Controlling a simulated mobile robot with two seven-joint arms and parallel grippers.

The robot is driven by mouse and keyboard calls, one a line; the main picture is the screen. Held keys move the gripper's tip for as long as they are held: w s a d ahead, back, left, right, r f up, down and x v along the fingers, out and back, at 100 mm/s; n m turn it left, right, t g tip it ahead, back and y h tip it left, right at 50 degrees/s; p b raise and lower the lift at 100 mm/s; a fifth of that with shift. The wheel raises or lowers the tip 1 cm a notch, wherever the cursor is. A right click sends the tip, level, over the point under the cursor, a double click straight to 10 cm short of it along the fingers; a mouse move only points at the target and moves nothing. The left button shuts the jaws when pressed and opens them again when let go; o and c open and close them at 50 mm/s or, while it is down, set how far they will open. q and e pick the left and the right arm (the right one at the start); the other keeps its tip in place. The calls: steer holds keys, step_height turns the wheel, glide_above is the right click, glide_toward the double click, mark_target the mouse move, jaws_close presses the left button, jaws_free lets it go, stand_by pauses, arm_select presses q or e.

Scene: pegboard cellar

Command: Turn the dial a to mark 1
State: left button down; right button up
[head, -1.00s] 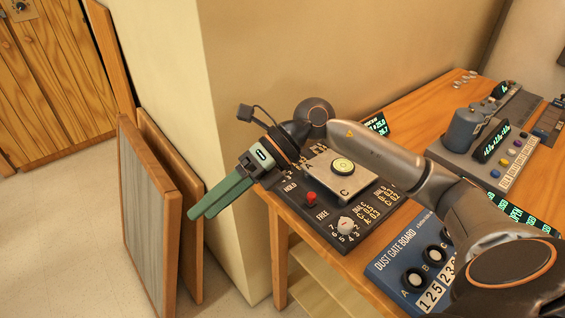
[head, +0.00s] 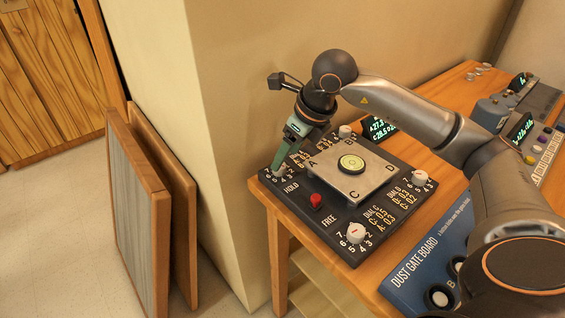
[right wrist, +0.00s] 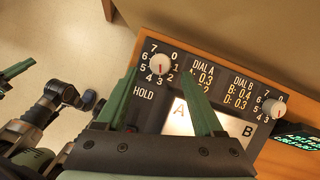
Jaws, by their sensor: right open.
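Dial A is a white knob with a red pointer line, on the black panel; it shows in the right wrist view (right wrist: 159,64). Its red line points down, close to 3. In the head view the gripper mostly hides this dial. My right gripper (right wrist: 161,72) is open, with one green finger on each side of dial A; contact cannot be told. In the head view the right gripper (head: 277,170) points down at the panel's left corner. Green finger-like parts at the left edge of the right wrist view seem to be my left gripper (right wrist: 14,74); its opening is unclear.
The black panel (head: 330,222) also bears a raised plate (head: 374,185) with a round level, a red button (head: 316,201) and other white dials, including dial C (head: 356,233). A blue dust gate board (head: 425,262) lies to the right. Framed panels (head: 135,210) lean at the wall.

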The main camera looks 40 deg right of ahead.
steer(key=shift+x, duration=1.95)
jaws_close()
